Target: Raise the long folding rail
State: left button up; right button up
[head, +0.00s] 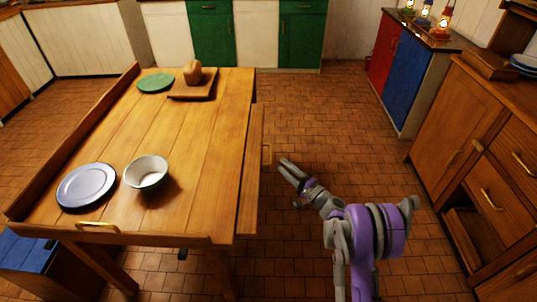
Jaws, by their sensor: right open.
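The long folding rail (251,190) runs along the right side of the wooden table (190,120). It appears folded down below the level of the tabletop. My right gripper (284,168) is open and empty, just right of the rail and slightly nearer than the handle. It appears apart from the handle, though the exact gap is hard to judge. My left gripper is out of view.
A blue-grey plate (86,186), a bowl (147,172), a green plate (156,82) and a board (193,90) with a bread-like item (193,71) are on the table. A wooden cabinet (460,130) stands at the right. The tiled floor between is clear.

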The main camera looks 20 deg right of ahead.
aim_at(270, 154)
jog(key=x, duration=0.8)
jog(key=shift+a, duration=0.15)
jog(key=shift+c, duration=0.2)
grip_shut()
dwell(0.9)
